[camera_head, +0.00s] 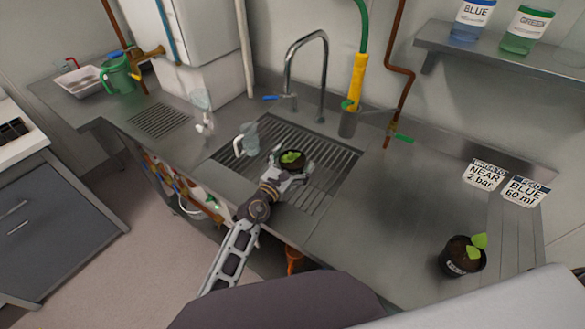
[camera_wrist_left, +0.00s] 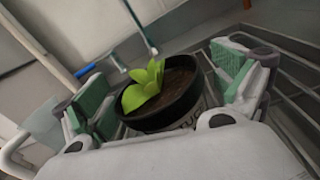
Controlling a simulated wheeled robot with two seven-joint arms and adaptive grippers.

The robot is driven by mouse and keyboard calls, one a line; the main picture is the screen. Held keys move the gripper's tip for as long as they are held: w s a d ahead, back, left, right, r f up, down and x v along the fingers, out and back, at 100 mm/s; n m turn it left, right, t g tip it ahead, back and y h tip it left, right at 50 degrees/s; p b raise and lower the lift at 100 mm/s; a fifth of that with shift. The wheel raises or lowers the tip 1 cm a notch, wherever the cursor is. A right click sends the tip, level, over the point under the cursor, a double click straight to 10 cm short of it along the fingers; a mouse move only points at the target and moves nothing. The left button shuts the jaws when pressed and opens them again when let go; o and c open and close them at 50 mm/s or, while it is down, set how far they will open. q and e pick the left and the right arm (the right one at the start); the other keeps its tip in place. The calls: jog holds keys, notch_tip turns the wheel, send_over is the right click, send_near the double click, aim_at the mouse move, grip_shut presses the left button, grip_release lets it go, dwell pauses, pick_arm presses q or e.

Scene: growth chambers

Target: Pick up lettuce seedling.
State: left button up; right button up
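The lettuce seedling, a bright green plant in a round black pot of dark soil (camera_head: 291,158), stands upright on the slatted sink grate. It also shows in the left wrist view as the potted seedling (camera_wrist_left: 165,95), with part of a pale label in sight. My left gripper (camera_head: 290,172) reaches over the sink grate to the pot. In the wrist view its green-padded fingers (camera_wrist_left: 168,92) stand apart on either side of the pot, with gaps visible. The pot's lower front is hidden by the gripper body. My right gripper is not in view.
A second potted seedling (camera_head: 463,256) stands on the bare counter at right. A clear jug (camera_head: 247,140) stands left of the pot on the sink grate. The tap (camera_head: 310,70) rises behind. Two label cards (camera_head: 484,174) lie at the back right. Bottles stand on a wall shelf (camera_head: 510,55).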

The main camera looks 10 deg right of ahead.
pick_arm(q)
jog(key=shift+r, duration=0.1)
jog(key=c, duration=1.3)
jog(key=shift+o, duration=0.2)
jog(key=shift+r, duration=0.1)
